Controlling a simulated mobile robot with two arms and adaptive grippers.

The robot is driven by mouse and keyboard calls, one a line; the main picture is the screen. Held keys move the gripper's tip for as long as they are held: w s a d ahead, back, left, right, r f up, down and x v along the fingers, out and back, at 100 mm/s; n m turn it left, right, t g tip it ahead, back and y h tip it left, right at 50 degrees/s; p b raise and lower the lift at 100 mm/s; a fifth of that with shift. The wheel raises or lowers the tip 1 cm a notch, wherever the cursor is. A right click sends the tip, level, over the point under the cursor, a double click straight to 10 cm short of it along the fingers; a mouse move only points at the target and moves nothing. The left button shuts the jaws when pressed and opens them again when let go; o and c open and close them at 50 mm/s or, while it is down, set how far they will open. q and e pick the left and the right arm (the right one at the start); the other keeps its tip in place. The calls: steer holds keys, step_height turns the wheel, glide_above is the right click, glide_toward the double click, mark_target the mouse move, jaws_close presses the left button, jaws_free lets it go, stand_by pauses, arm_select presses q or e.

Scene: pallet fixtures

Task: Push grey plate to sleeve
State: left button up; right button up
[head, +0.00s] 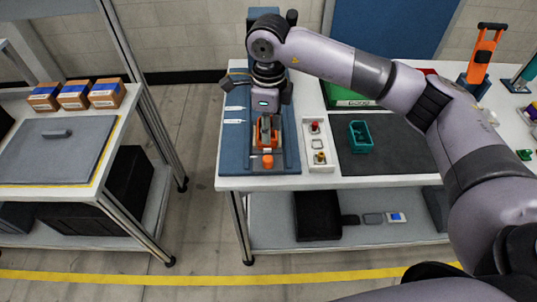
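My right gripper (267,124) points down over the blue fixture board (232,152) at the left end of the right-hand table. Its fingers are small and overlap the orange and dark parts of the fixture, so I cannot tell whether they are open or shut. An orange part (267,161) shows at the front of the fixture, on a grey strip (283,163). I cannot tell for certain which part is the sleeve, and any grey plate under the gripper is mostly hidden. A large grey plate with a handle (52,151) lies on the left table. My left gripper is not in view.
A white tray (318,161) with small parts stands right of the fixture. A teal bin (360,137) sits on a dark mat (388,162). An orange tool stand (483,53) is at the back right. Orange-brown boxes (75,96) line the left table. Floor shows between the tables.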

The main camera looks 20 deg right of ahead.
mark_target(269, 158)
step_height(269, 158, down, 12)
steer(key=p, duration=0.3)
jaws_close()
stand_by(0.4)
